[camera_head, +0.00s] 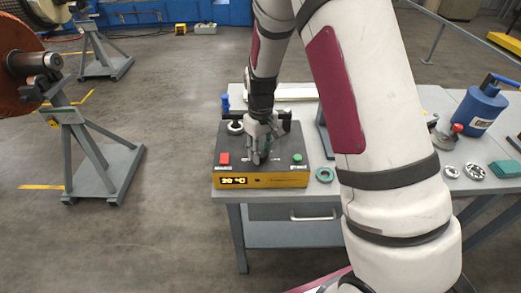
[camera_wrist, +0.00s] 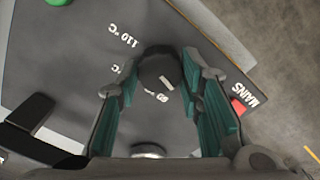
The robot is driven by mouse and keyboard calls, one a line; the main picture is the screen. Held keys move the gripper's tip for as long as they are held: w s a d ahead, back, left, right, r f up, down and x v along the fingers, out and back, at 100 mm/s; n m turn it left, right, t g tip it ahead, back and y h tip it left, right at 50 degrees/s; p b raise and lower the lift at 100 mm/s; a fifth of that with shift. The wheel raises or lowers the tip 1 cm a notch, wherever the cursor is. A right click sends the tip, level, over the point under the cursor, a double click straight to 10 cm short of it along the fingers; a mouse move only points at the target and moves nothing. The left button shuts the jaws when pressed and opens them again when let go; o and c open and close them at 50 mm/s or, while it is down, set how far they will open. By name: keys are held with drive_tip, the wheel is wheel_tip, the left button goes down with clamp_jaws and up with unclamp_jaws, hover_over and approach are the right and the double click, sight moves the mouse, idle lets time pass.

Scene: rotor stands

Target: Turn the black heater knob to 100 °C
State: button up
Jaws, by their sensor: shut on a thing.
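The black heater knob (camera_wrist: 159,70) shows in the wrist view between the teal pads of my gripper (camera_wrist: 161,88). My gripper is shut on the knob. White scale marks surround it: "110 °C" (camera_wrist: 122,35) is clear, and other marks are partly hidden by the knob and fingers. The knob's pointer cannot be made out. In the head view my gripper (camera_head: 262,152) reaches down onto the top of the heater box (camera_head: 262,181) and hides the knob. The orange display (camera_head: 233,181) is lit with a small °C reading, its digits hard to read.
A red mains button (camera_head: 224,158) and a green button (camera_head: 297,158) flank the gripper on the box top. The box stands at the left of a grey workbench (camera_head: 320,189).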

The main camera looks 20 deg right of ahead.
drive_tip(key=m, duration=0.5)
drive_tip(key=shift+m, duration=0.3)
drive_tip(key=m, duration=1)
drive_tip(key=shift+d+m, duration=0.1)
drive_tip(key=shift+m, duration=2.6)
drive_tip(key=o, duration=1.2)
drive_tip(key=shift+c, duration=0.2)
